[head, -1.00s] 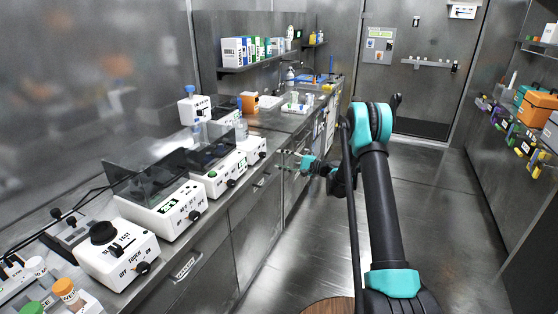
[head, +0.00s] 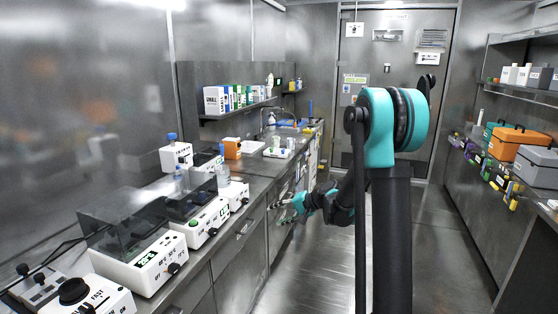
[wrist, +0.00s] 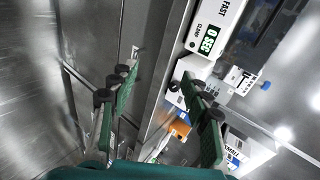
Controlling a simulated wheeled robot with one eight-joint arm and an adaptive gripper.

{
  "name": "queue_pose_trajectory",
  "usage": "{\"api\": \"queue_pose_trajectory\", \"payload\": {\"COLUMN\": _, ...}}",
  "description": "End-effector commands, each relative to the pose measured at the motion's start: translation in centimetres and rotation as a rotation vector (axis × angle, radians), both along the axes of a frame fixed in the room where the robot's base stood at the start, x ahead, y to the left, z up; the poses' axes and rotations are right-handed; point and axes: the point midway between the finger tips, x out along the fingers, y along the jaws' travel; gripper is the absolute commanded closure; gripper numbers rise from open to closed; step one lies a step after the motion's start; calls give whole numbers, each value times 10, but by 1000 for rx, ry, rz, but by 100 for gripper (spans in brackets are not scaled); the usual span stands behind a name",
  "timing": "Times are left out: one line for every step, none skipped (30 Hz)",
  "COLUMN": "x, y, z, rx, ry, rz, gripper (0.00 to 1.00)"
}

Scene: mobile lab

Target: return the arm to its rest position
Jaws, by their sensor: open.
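My gripper (head: 284,207) is at the end of my black and teal arm, in front of the cabinet fronts below the left bench in the head view. In the wrist view my gripper (wrist: 160,95) shows two green fingers spread apart with nothing between them. The upper part of my arm (head: 392,150) rises upright in the right-centre of the head view, with a teal elbow near the top. The elbow and forearm reach away and down to the left.
The left bench (head: 262,180) carries several white instruments, such as a box with a green display (head: 150,255). A shelf (head: 240,110) hangs above it. Orange (head: 519,140) and grey cases stand along the right wall. The aisle floor (head: 325,265) is clear.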

Motion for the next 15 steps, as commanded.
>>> {"api": "queue_pose_trajectory", "payload": {"x": -19, "y": -8, "z": 2, "rx": -50, "ry": -8, "rz": 4, "gripper": 52}}
{"api": "queue_pose_trajectory", "payload": {"x": -29, "y": -13, "z": 2, "rx": -83, "ry": -12, "rz": 7, "gripper": 52}}
{"api": "queue_pose_trajectory", "payload": {"x": -42, "y": -19, "z": 2, "rx": -123, "ry": -18, "rz": 11, "gripper": 52}}
{"api": "queue_pose_trajectory", "payload": {"x": -52, "y": -25, "z": 2, "rx": -156, "ry": -22, "rz": 14, "gripper": 52}}
{"api": "queue_pose_trajectory", "payload": {"x": -63, "y": -30, "z": 2, "rx": -187, "ry": -26, "rz": 18, "gripper": 52}}
{"api": "queue_pose_trajectory", "payload": {"x": -76, "y": -37, "z": 1, "rx": -229, "ry": -32, "rz": 23, "gripper": 52}}
{"api": "queue_pose_trajectory", "payload": {"x": -87, "y": -43, "z": 0, "rx": -260, "ry": -36, "rz": 26, "gripper": 52}}
{"api": "queue_pose_trajectory", "payload": {"x": -97, "y": -49, "z": -1, "rx": -292, "ry": -39, "rz": 29, "gripper": 52}}
{"api": "queue_pose_trajectory", "payload": {"x": -111, "y": -57, "z": -2, "rx": -334, "ry": -43, "rz": 36, "gripper": 52}}
{"api": "queue_pose_trajectory", "payload": {"x": -122, "y": -62, "z": -4, "rx": -366, "ry": -48, "rz": 40, "gripper": 52}}
{"api": "queue_pose_trajectory", "payload": {"x": -133, "y": -69, "z": -5, "rx": -397, "ry": -51, "rz": 44, "gripper": 52}}
{"api": "queue_pose_trajectory", "payload": {"x": -147, "y": -77, "z": -8, "rx": -440, "ry": -54, "rz": 49, "gripper": 52}}
{"api": "queue_pose_trajectory", "payload": {"x": -158, "y": -83, "z": -9, "rx": -471, "ry": -57, "rz": 54, "gripper": 52}}
{"api": "queue_pose_trajectory", "payload": {"x": -168, "y": -90, "z": -11, "rx": -503, "ry": -60, "rz": 58, "gripper": 52}}
{"api": "queue_pose_trajectory", "payload": {"x": -183, "y": -98, "z": -14, "rx": -545, "ry": -64, "rz": 65, "gripper": 52}}
